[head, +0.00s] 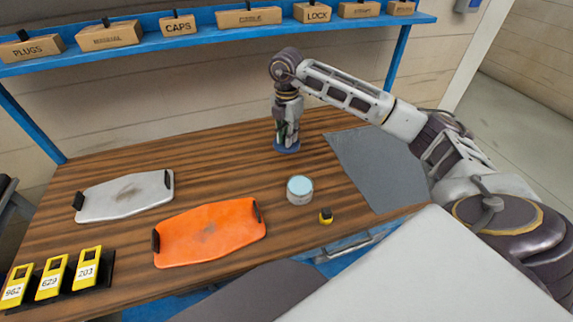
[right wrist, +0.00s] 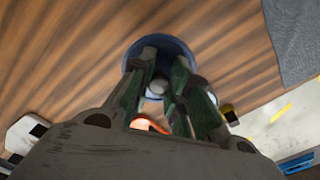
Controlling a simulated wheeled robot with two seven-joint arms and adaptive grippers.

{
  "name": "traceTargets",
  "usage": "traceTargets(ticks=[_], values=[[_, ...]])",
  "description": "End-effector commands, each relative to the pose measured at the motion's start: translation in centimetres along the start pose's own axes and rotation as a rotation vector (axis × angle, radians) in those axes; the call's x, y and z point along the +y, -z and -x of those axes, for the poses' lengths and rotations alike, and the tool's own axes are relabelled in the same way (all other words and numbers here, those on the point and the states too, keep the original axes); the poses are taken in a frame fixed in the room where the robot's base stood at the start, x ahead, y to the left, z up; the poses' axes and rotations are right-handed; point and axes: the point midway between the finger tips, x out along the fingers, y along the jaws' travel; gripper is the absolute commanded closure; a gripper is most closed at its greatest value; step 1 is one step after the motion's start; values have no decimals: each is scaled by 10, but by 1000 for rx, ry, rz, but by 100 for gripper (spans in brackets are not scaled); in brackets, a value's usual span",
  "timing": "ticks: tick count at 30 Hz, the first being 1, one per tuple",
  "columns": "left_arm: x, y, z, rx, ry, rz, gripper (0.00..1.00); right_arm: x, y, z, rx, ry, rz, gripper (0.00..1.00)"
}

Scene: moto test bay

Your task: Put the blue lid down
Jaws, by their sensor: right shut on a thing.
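The blue lid (head: 286,149) is a dark blue disc at the back middle of the wooden table (head: 235,165). My right gripper (head: 287,138) points down and is shut on the lid, over its middle. In the right wrist view the lid's blue rim (right wrist: 160,42) shows beyond my fingers (right wrist: 158,85), with a pale round knob between them. The lid is at or just above the tabletop; I cannot tell whether it touches. My left gripper is not in view.
A pale round container (head: 299,190) and a small yellow-black object (head: 326,216) stand nearer the front. A grey mat (head: 375,165) lies to the right. Orange (head: 210,234) and white (head: 125,197) trays lie left. Labelled boxes (head: 178,25) line the blue shelf above.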

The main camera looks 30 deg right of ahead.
Motion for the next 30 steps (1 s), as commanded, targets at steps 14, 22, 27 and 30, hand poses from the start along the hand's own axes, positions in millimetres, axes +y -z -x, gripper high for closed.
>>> traceTargets(ticks=[14,22,27,30], values=[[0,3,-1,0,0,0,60,0,0,-47,1,1,1,100],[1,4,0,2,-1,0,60,0,0,-49,0,0,1,100],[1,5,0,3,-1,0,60,0,0,-52,0,1,0,100],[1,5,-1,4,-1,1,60,0,0,-59,0,2,0,100]])
